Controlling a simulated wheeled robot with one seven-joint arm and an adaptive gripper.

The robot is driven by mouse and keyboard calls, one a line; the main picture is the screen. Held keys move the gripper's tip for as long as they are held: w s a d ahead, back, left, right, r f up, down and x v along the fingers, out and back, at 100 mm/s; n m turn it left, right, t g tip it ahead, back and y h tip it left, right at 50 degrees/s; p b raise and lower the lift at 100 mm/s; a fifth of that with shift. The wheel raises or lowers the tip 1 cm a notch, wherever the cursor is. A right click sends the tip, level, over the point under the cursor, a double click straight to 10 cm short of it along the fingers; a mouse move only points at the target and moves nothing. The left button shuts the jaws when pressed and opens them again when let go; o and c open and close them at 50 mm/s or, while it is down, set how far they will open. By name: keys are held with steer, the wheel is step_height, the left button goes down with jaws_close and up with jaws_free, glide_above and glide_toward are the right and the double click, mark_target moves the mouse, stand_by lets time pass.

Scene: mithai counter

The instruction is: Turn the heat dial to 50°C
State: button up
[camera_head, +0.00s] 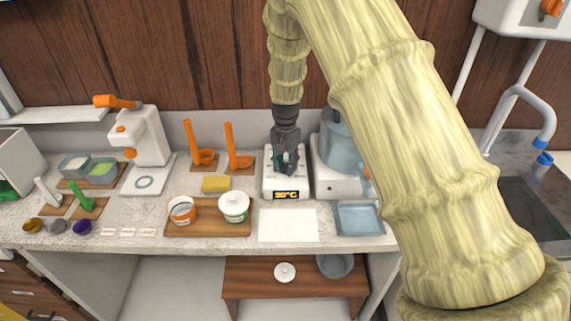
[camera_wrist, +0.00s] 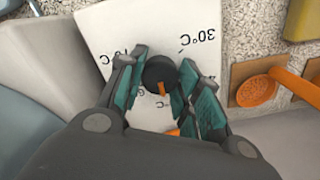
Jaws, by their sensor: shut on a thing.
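The heat dial (camera_wrist: 158,73) is a dark round knob with an orange pointer, on the white top of a small heater (camera_head: 286,185). The heater's front display (camera_head: 286,195) reads 20°C in orange. In the wrist view, printed marks surround the dial; 30°C (camera_wrist: 198,42) is readable and others are partly covered by my fingers. My gripper (camera_head: 287,162) points down over the heater, and its teal fingers (camera_wrist: 160,82) are shut on the dial, one on each side. In the head view the gripper hides the dial.
A blue-grey pot machine (camera_head: 340,150) stands close on the heater's right. Orange ladles (camera_head: 235,155) and a yellow block (camera_head: 216,184) lie to its left. A white sheet (camera_head: 288,226) and a blue tray (camera_head: 358,219) lie in front.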

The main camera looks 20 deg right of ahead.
mark_target(286, 165)
steer(key=o, duration=1.1)
steer(key=shift+c, duration=0.2)
steer(key=shift+r, duration=0.15)
step_height(286, 165, up, 12)
